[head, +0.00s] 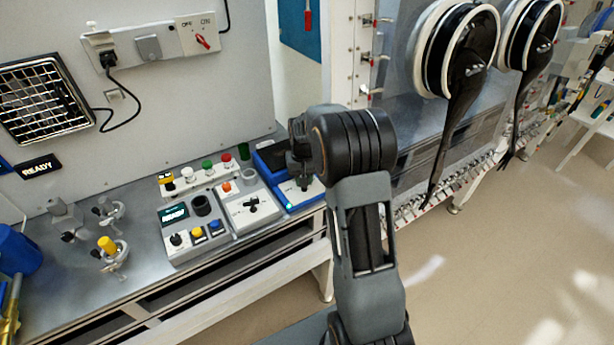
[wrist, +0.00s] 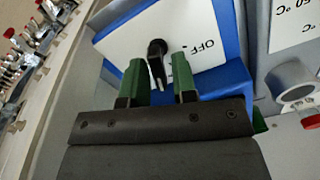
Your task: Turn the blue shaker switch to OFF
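The blue shaker (head: 312,203) stands at the right end of the bench, with a white top panel. In the wrist view its blue body (wrist: 236,76) surrounds the white panel (wrist: 190,22), which carries a black switch (wrist: 157,50) and the word OFF to its right. The switch's pointer is turned down the picture, towards my gripper, not at the OFF mark. My gripper (wrist: 160,68) is open, its two green fingers apart on either side of the switch's lower end; I cannot tell whether they touch it. In the head view my gripper (head: 303,183) is over the shaker, partly hiding it.
A grey device with a black cross-shaped knob (head: 250,207) stands just left of the shaker. A unit with a display (head: 174,215) stands further left. The glovebox (head: 400,110) is on the right.

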